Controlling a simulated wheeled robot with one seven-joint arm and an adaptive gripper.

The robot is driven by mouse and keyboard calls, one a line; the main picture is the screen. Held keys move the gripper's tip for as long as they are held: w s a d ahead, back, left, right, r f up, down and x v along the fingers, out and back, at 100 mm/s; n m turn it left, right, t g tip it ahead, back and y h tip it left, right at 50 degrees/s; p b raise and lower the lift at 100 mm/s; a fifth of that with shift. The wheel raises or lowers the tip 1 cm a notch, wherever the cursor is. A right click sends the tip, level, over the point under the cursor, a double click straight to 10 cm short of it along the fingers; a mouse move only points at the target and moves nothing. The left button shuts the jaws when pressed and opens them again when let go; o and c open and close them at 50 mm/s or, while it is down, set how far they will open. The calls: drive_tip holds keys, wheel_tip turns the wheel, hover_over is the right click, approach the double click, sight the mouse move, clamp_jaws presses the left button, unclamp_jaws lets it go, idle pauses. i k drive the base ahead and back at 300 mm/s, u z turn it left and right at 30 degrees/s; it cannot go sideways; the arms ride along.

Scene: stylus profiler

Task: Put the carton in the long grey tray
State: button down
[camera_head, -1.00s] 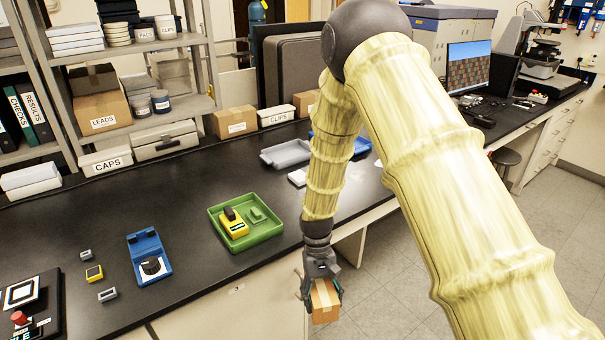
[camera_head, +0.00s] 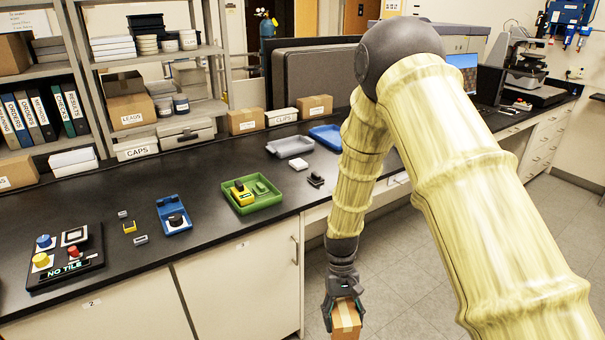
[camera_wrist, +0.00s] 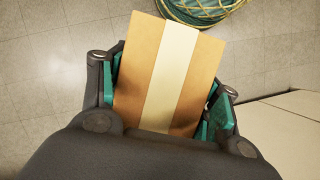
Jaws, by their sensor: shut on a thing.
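My gripper (camera_head: 343,296) is shut on the carton (camera_head: 346,322), a small brown box with a pale tape strip. It holds the carton out in front of the bench, over the floor and below the bench top. In the wrist view the carton (camera_wrist: 168,75) sits between the two teal-padded fingers. The long grey tray (camera_head: 290,146) lies on the black bench toward the back, to the left of my arm. The tray looks empty from here.
A blue tray (camera_head: 326,136) lies right of the grey tray. A green tray (camera_head: 268,206) with yellow and green items, a white block (camera_head: 299,164) and a small dark item (camera_head: 316,179) are nearer. Boxes (camera_head: 281,117) line the back. A coiled hose or cable (camera_wrist: 200,10) shows near the floor.

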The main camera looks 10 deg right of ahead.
sight(291, 146)
drive_tip(key=z, duration=1.05)
drive_tip(key=i, duration=0.9)
drive_tip(key=u, duration=1.25)
